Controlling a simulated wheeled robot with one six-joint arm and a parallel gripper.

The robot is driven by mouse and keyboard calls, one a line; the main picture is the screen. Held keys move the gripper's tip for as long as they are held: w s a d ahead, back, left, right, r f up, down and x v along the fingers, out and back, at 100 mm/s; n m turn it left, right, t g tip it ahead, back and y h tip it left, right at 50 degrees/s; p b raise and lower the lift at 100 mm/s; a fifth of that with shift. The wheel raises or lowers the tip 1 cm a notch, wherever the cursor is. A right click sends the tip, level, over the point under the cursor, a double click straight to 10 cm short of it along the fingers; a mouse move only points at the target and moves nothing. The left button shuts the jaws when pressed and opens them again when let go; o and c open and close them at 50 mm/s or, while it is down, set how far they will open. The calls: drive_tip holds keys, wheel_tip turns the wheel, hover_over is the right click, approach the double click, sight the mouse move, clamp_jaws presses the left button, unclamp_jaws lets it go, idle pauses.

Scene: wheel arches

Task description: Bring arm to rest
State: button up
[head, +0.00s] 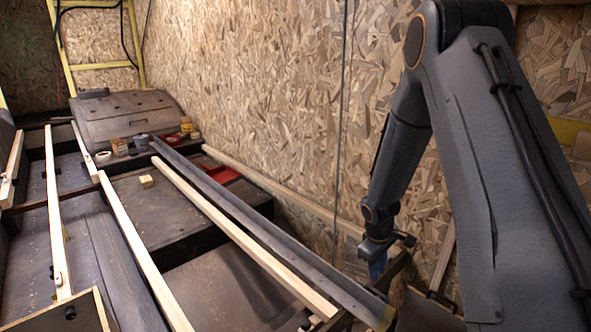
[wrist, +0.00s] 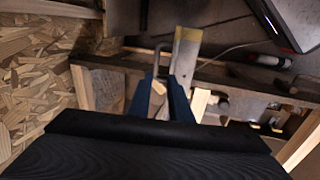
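My arm is folded down on the right of the head view. My gripper (head: 378,266) hangs low at its end, beside the near end of a long dark rail (head: 235,202) and close to the chipboard wall (head: 285,95). In the wrist view my gripper (wrist: 159,84) shows two blue fingers with a gap between them. A grey and yellow bar end lies beyond the fingertips, and I see nothing clearly held. The fingertips are partly hidden in the head view.
Pale wooden strips (head: 238,235) run lengthwise over the dark bench. A yellow ladder (head: 100,65) stands at the far left. Timber framing (wrist: 90,62) crosses near my gripper.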

drive_tip(key=s+a+r+m+y+p, duration=0.1)
drive_tip(key=s+a+r+m+p, duration=0.2)
drive_tip(key=s+r, duration=1)
drive_tip(key=s+a+r+m+g+p, duration=0.1)
drive_tip(key=s+a+r+m+p, duration=0.3)
drive_tip(key=s+r, duration=0.9)
drive_tip(key=s+a+p, duration=0.1)
drive_tip(key=a, duration=0.2)
drive_tip(key=shift+s+a+r+y, duration=0.15)
drive_tip(key=shift+a+r+y, duration=0.25)
